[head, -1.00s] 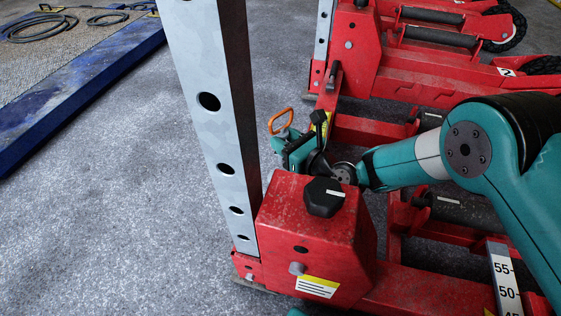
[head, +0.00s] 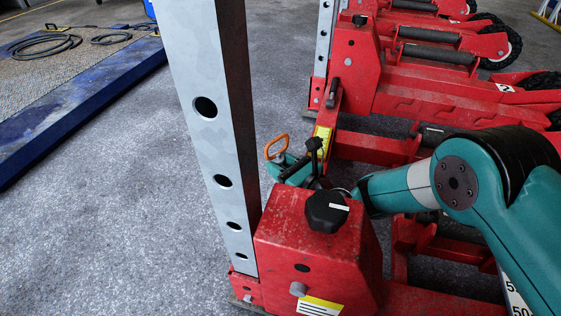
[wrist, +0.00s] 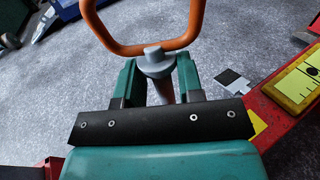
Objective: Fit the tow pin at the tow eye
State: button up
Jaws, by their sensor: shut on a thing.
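The tow pin (wrist: 158,62) is a grey pin with a collar and an orange loop handle at its top. In the wrist view it stands between the two green fingers of my gripper (wrist: 160,85), which is shut on it just below the collar. Its lower shaft is mostly hidden by my gripper. In the head view the orange handle (head: 276,147) shows beyond the near red block, with my gripper (head: 288,170) partly hidden. The pin is above the grey floor. I cannot make out the tow eye in either view.
A grey steel post (head: 209,140) with holes rises beside a red block (head: 312,255) with a black knob (head: 326,211). Red frames with rollers (head: 437,53) fill the right. A yellow-faced piece (wrist: 300,82) lies on a red bar. Open floor (head: 120,220) is at left.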

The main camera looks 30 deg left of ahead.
jog(key=shift+f+b, duration=0.85)
jog(key=shift+f, duration=0.7)
jog(key=shift+f, duration=0.75)
dwell(0.9)
jog(key=shift+r, duration=0.2)
jog(key=shift+r+p, duration=0.25)
jog(key=shift+p, duration=0.05)
jog(key=shift+f, duration=0.4)
dwell(1.7)
jog(key=shift+r, duration=0.2)
jog(key=shift+r, duration=0.2)
